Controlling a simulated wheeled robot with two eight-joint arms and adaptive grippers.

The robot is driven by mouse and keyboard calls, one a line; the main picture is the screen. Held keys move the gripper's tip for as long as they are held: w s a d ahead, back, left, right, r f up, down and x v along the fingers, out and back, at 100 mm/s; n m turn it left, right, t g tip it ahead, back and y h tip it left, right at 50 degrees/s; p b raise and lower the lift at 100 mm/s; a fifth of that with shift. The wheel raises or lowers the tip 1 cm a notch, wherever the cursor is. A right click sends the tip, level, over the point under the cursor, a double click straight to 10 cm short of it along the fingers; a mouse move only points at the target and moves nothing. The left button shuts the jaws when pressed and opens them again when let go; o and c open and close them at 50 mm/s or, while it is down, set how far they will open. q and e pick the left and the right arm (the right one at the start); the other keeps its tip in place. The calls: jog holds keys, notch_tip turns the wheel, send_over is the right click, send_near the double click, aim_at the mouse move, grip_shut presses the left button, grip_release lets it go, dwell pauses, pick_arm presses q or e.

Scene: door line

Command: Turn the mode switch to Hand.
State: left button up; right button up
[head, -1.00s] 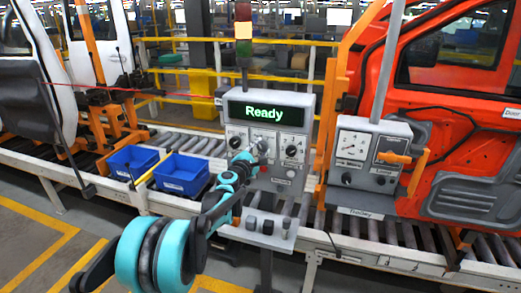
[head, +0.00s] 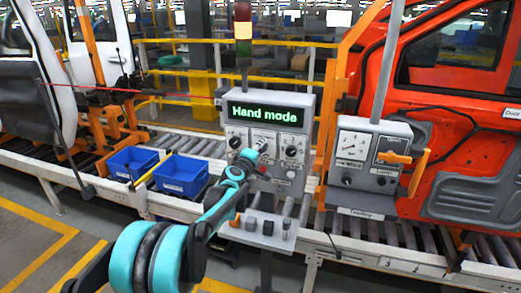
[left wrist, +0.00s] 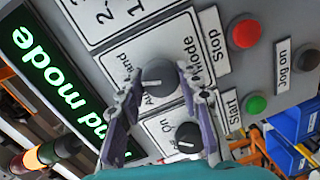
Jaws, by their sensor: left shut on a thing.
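The mode switch (left wrist: 158,76) is a dark round knob on the grey control panel (head: 298,100), beside the labels Auto, Hand and Mode. My left gripper (left wrist: 160,84) is shut on the knob, one finger on each side of it, in the left wrist view. In the head view my left gripper (head: 252,156) reaches the panel's knob row and hides most of this knob. The panel display (head: 265,113) reads "Hand mode" in green. My right gripper is not in view.
Close by are another dark knob (left wrist: 188,135), a red Stop button (left wrist: 244,34) and a green Start button (left wrist: 256,104). Two blue bins (head: 181,174) stand left of the panel. A trolley control box (head: 352,145) and an orange car door (head: 465,145) are at right.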

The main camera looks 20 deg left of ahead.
pick_arm(q)
jog(key=shift+d+f+m+y, duration=0.15)
jog(key=shift+m+y, duration=0.15)
jog(key=shift+m, duration=1.3)
jog(key=o, duration=1.2)
jog(key=shift+c, duration=0.2)
jog(key=s+r, duration=0.1)
jog(key=s, duration=1.1)
jog(key=shift+a+r, duration=0.25)
jog(key=shift+a, duration=0.1)
